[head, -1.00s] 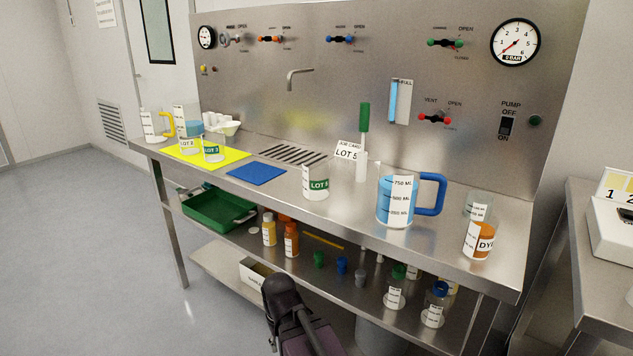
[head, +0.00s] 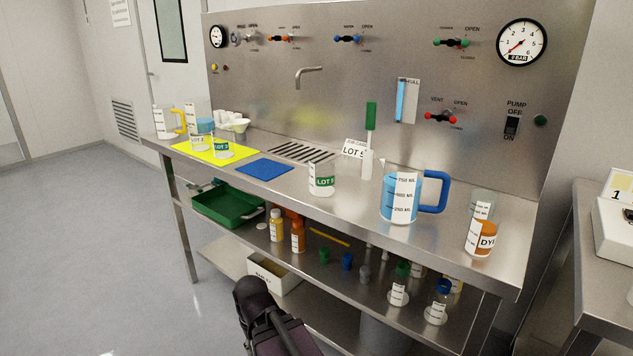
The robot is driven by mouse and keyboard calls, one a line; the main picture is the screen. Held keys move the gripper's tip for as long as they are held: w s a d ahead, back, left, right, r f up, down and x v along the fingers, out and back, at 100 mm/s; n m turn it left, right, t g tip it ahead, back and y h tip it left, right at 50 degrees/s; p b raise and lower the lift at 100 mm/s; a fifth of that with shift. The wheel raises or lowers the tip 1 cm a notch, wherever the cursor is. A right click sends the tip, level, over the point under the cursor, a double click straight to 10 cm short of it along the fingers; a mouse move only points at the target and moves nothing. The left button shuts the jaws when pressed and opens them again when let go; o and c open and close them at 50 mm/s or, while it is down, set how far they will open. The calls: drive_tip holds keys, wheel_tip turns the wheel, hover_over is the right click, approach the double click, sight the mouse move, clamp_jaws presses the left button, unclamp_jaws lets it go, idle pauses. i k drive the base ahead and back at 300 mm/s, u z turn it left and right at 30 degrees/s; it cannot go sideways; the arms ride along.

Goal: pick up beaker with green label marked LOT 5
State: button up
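A clear beaker with a green label (head: 321,180) stands upright on the steel bench top (head: 290,186), right of the blue mat. Its label reads LOT and a digit that looks like 5. A second clear beaker with a green label (head: 221,150) stands on the yellow mat (head: 240,153), and its digit looks like 3. A white job card reading LOT 5 (head: 353,149) stands at the back of the bench. A dark section of my arm shows at the bottom centre, in front of the lower shelf. My gripper's fingers are not visible.
A blue mat (head: 264,169) lies left of the beaker. A green-handled tool (head: 370,120) stands behind it to the right. A large jug of blue liquid (head: 400,203) stands further right, near a DYE container (head: 481,239). Bare bench lies around the beaker.

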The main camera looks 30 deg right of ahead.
sight(322, 167)
drive_tip(key=u, duration=0.1)
drive_tip(key=k, duration=1.35)
drive_tip(key=z, duration=0.5)
drive_tip(key=i, duration=1)
drive_tip(key=z, duration=0.05)
